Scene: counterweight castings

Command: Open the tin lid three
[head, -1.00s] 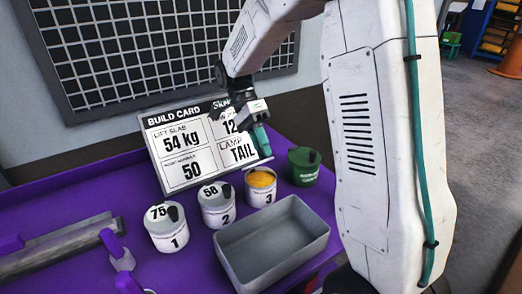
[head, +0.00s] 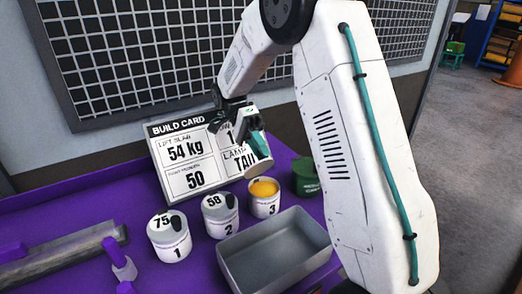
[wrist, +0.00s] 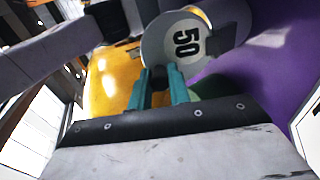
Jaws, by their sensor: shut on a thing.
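Tin three (head: 264,207) stands upright on the purple bench with its top open, showing yellow contents (head: 264,188). My gripper (head: 256,148) is above it and shut on the lid (head: 259,168), which hangs tilted over the tin, clear of its rim. Part of a tin (wrist: 228,18) shows behind the lid there.
Tin one (head: 170,245) and tin two (head: 220,222), both lidded, stand to the left. A grey tray (head: 273,256) lies in front. A green tin (head: 305,177) is at the right, partly behind my arm. The build card (head: 187,168) stands behind.

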